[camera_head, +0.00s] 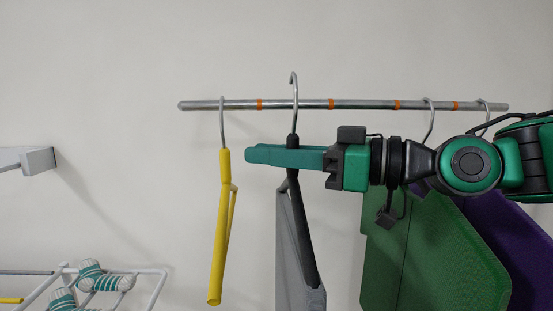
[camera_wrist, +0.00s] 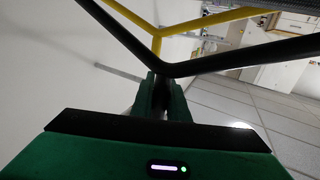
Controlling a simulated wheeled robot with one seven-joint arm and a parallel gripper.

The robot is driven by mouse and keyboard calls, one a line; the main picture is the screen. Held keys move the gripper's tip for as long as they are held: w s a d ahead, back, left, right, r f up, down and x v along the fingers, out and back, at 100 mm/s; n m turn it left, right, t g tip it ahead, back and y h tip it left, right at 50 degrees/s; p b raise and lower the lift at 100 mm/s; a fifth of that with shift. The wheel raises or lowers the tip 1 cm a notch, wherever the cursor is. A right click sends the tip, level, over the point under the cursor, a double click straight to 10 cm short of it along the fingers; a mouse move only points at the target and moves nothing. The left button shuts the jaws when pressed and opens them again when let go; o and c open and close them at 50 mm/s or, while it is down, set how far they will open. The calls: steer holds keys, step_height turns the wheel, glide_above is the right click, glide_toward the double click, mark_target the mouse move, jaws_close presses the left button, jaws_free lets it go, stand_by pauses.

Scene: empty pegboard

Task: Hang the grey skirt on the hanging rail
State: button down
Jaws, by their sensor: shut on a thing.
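The grey skirt (camera_head: 300,250) hangs from a black hanger (camera_head: 303,225) in the head view. My gripper (camera_head: 262,155) is shut on the hanger's neck, just below the rail. The hanger's metal hook (camera_head: 294,82) rises clearly above the hanging rail (camera_head: 365,104), and its shank crosses the rail in the picture. I cannot tell whether the hook's open end is behind or in front of the rail. The wrist view shows the black hanger (camera_wrist: 225,60) at my fingertips (camera_wrist: 163,92); the skirt's cloth is not clear there.
A yellow hanger (camera_head: 219,230) hangs empty on the rail to the left. A green garment (camera_head: 435,250) and a purple garment (camera_head: 505,240) hang to the right, partly behind my arm. Orange bands mark the rail. A drying rack (camera_head: 150,285) with striped socks (camera_head: 105,280) stands lower left.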

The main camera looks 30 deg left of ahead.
steer(key=w+a+f, duration=0.2)
steer(key=w+a, duration=0.1)
steer(key=w, duration=0.3)
steer(key=shift+a+f, duration=0.25)
steer(key=shift+a, duration=0.05)
stand_by(0.7)
